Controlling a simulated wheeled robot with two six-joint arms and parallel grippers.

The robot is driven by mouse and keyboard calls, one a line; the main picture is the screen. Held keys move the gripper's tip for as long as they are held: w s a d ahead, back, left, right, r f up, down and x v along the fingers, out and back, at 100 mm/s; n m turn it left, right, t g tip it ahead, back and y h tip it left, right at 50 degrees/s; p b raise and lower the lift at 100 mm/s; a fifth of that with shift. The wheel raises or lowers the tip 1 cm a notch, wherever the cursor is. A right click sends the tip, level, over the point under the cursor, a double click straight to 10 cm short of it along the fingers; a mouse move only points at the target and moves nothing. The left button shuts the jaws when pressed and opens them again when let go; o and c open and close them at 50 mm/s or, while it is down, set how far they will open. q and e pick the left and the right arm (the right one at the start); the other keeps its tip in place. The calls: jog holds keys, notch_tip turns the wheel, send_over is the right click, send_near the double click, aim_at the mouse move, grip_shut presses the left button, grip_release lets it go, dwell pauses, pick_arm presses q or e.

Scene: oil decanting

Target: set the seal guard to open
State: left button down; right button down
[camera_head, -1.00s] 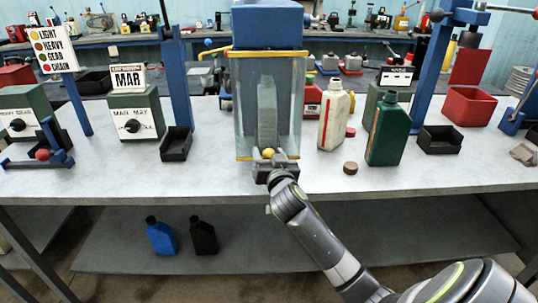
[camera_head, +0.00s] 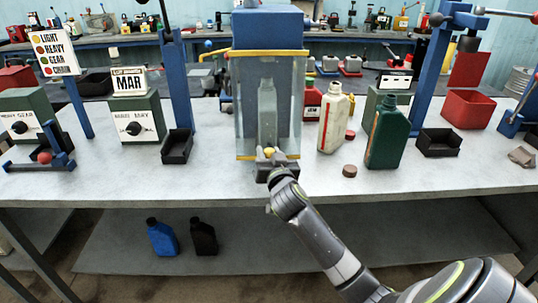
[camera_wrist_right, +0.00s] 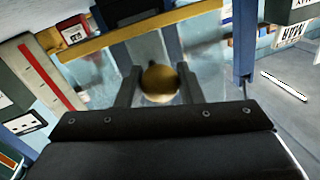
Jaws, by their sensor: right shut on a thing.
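The seal guard (camera_head: 242,110) is a clear panel with yellow bars along its top and bottom edges, in front of a blue press in the head view. A grey-green bottle (camera_head: 267,115) stands behind the panel. A yellow ball knob (camera_head: 269,152) sits at the guard's lower edge. My right gripper (camera_head: 268,160) is at this knob. In the right wrist view the knob (camera_wrist_right: 159,82) is between the two dark fingers, which are shut on it. The guard still covers the front of the press. My left gripper is not in view.
A cream bottle (camera_head: 333,122), a dark green bottle (camera_head: 387,135) and a brown cap (camera_head: 349,171) stand right of the guard. A black bin (camera_head: 177,147) and a green dial box (camera_head: 135,117) stand left. The front table strip is mostly clear.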

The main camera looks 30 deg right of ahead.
notch_tip(320, 180, up, 29)
jog(key=p, duration=2.1)
jog(key=shift+f+p, duration=0.2)
jog(key=shift+p, duration=0.15)
jog(key=c, duration=1)
grip_release()
jog(key=shift+f, duration=0.15)
jog(key=v, duration=1.7)
jog(key=shift+s+a+p, duration=0.1)
jog(key=shift+s+p, duration=0.1)
jog(key=shift+p, duration=0.1)
